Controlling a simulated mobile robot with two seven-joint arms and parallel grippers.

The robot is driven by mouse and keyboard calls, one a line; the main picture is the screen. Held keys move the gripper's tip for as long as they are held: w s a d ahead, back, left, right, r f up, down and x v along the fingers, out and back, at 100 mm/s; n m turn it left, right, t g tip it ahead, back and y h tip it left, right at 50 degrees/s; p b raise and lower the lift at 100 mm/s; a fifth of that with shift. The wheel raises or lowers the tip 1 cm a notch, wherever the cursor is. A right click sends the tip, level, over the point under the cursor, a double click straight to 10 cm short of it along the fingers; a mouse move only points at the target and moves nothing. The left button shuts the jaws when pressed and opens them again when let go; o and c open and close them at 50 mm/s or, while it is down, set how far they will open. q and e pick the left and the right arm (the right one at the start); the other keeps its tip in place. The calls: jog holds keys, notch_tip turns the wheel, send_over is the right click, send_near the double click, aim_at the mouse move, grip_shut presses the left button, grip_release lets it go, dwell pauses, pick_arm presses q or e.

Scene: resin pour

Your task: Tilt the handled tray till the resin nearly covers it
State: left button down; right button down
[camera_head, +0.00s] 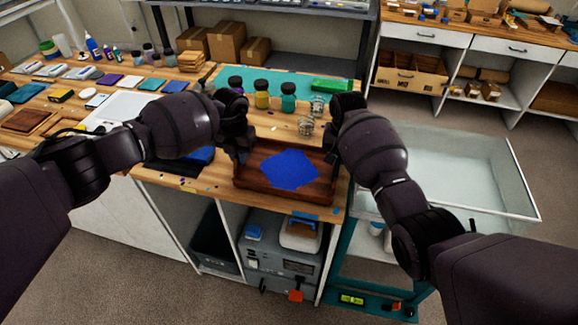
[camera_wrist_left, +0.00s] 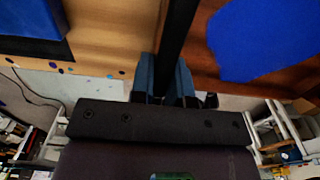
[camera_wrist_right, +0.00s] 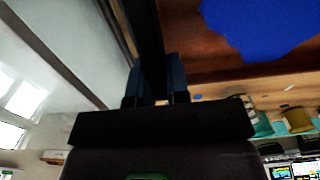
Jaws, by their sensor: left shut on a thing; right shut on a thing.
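The handled tray (camera_head: 262,188) is brown wood and sits at the front edge of the wooden workbench. A blue resin patch (camera_head: 290,169) lies in its middle, with bare wood around it. In the head view my left gripper (camera_head: 238,157) is at the tray's left side and my right gripper (camera_head: 334,157) at its right side. In the left wrist view the left fingers (camera_wrist_left: 169,78) are shut on a dark handle bar. In the right wrist view the right fingers (camera_wrist_right: 160,80) are shut on the other dark handle. I cannot tell whether the tray is tilted.
A dark mat with a blue piece (camera_head: 203,155) lies left of the tray. A clear-walled bin (camera_head: 450,165) stands to the right.

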pick_arm(q)
jog(key=shift+r, duration=0.2)
pick_arm(e)
jog(key=shift+r, duration=0.2)
